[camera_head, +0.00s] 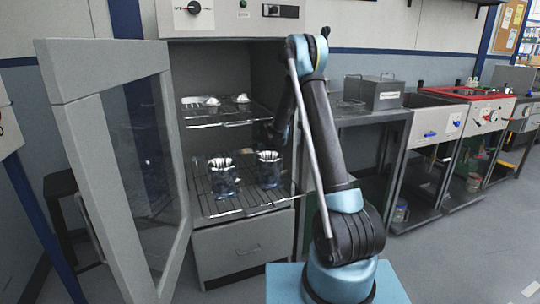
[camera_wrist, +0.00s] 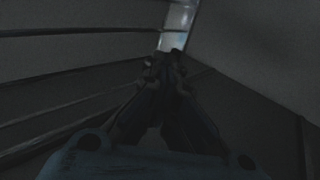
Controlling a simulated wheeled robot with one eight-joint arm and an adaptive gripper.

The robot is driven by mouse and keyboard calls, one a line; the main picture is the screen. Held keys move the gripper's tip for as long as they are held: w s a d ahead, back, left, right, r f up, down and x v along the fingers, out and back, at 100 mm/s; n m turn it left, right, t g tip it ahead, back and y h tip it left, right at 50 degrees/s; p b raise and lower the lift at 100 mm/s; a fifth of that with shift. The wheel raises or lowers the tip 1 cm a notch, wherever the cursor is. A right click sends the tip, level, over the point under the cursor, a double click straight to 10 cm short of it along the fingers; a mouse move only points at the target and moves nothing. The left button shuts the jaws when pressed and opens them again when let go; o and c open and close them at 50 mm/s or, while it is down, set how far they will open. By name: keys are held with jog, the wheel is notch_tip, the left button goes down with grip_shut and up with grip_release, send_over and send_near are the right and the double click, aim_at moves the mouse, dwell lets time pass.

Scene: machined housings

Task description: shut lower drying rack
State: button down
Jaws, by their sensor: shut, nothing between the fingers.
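The lower drying rack (camera_head: 228,208) is a wire shelf in the open cabinet, and its front reaches out over the drawer. Two shiny machined housings, a left one (camera_head: 223,178) and a right one (camera_head: 269,170), stand upright on it. My gripper (camera_head: 268,135) is dark and partly hidden by my arm in the head view. It appears inside the cabinet, above and behind the right housing. In the dim wrist view my gripper (camera_wrist: 168,58) is shut and empty, its fingertips together. Contact with the rack cannot be told.
The upper rack (camera_head: 215,121) holds small bright parts. The cabinet door (camera_head: 108,160) stands open at the left. A drawer (camera_head: 243,249) sits below the lower rack. A metal bench (camera_head: 365,116) stands to the right of the cabinet. Dark ledges (camera_wrist: 70,90) line the left of the wrist view.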

jog(key=w, duration=0.2)
jog(key=w+a, duration=0.1)
jog(key=shift+w+a, duration=0.2)
jog(key=shift+w, duration=0.2)
jog(key=shift+s, duration=0.1)
